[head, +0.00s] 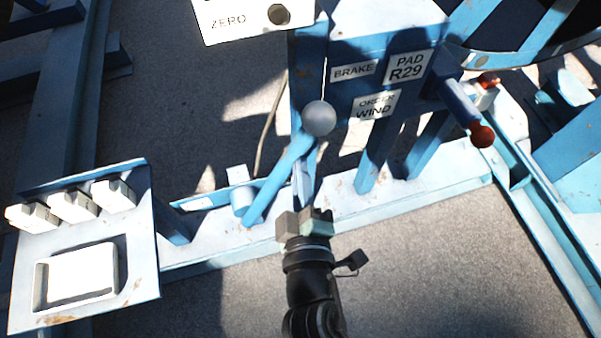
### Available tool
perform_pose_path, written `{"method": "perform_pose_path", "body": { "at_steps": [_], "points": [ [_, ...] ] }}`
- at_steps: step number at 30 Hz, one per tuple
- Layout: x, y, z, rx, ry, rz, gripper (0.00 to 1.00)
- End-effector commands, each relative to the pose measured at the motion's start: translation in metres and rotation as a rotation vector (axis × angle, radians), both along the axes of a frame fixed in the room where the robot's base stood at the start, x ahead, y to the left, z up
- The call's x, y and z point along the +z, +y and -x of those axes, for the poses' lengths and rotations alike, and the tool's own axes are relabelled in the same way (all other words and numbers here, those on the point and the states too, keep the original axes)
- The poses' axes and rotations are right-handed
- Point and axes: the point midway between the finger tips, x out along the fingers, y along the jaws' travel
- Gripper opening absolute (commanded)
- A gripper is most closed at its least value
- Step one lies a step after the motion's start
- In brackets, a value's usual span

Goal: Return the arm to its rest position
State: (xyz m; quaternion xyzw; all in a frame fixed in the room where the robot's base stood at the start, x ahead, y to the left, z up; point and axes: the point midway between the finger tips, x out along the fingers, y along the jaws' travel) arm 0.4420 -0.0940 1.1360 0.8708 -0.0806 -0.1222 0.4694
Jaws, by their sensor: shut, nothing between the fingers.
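My gripper (305,222) is at the lower middle of the head view, at the end of my dark arm. It is shut, with nothing seen between its fingers. It shows in front of the blue frame's lower rail. Just above it in the picture is a blue lever with a grey ball knob (319,119), tilted up to the right. I cannot tell the exact gap between the gripper and the lever.
A blue panel carries BRAKE (354,71), PAD R29 (408,67) and ORDER WIND (376,105) labels. A red-knobbed handle (481,134) is at right. A box with several white blocks and a recessed tray (140,290) stands at lower left. Bare grey floor (430,270) lies at lower right.

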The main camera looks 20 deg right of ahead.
Motion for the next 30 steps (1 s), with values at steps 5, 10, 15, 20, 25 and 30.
{"method": "perform_pose_path", "body": {
  "at_steps": [5, 10, 15, 20, 25, 30],
  "points": [
    [0.001, 0.0, 0.002, 0.0, 0.0, 0.0, 0.0],
    [0.001, 0.001, 0.001, 0.0, 0.0, 0.0, 0.0],
    [0.001, 0.0, 0.001, 0.001, -0.001, 0.0, 0.0],
    [0.005, 0.001, -0.002, 0.0, -0.013, -0.009, 0.0],
    [0.062, 0.011, -0.033, 0.0, -0.153, -0.129, 0.0],
    [0.171, 0.029, -0.069, 0.046, -0.399, -0.353, 0.0]
  ]
}}
